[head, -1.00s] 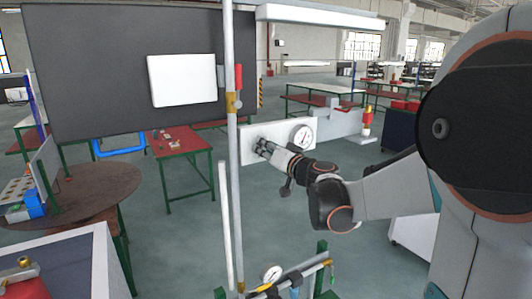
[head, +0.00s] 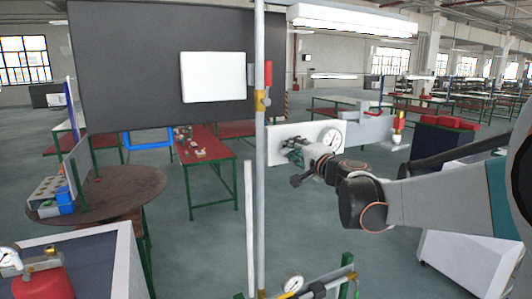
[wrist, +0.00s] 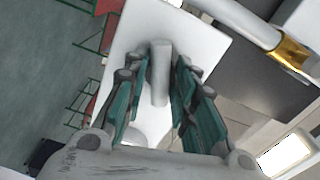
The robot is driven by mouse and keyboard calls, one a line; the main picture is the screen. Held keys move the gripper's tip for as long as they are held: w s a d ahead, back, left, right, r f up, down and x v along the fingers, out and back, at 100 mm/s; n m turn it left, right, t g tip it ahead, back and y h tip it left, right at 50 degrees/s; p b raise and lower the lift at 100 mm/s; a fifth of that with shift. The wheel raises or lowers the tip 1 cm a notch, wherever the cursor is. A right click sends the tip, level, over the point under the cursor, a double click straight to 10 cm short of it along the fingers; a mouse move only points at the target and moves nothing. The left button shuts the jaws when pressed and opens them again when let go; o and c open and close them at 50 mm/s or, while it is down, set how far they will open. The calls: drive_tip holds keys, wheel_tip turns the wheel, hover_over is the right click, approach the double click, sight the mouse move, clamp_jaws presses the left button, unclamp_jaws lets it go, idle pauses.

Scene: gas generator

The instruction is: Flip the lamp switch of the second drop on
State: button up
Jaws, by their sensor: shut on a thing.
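A white panel (head: 283,150) hangs beyond the vertical pipe in the head view, and my gripper (head: 294,150) is at its face. In the wrist view my gripper (wrist: 158,72) has its fingers on either side of a short grey lever (wrist: 160,84) standing out from the white panel (wrist: 200,38). The gripper is shut on this lever. In the head view the lever is hidden by the fingers. A white strip lamp (head: 350,20) hangs at the top; I cannot tell whether it is lit. No label marks which drop the lever belongs to.
A red-topped table (head: 205,146) and a round brown table (head: 115,195) stand left. Open floor lies between.

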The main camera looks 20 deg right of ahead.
drive_tip(key=shift+m, duration=0.6)
drive_tip(key=o, duration=1.1)
drive_tip(key=shift+d, duration=0.1)
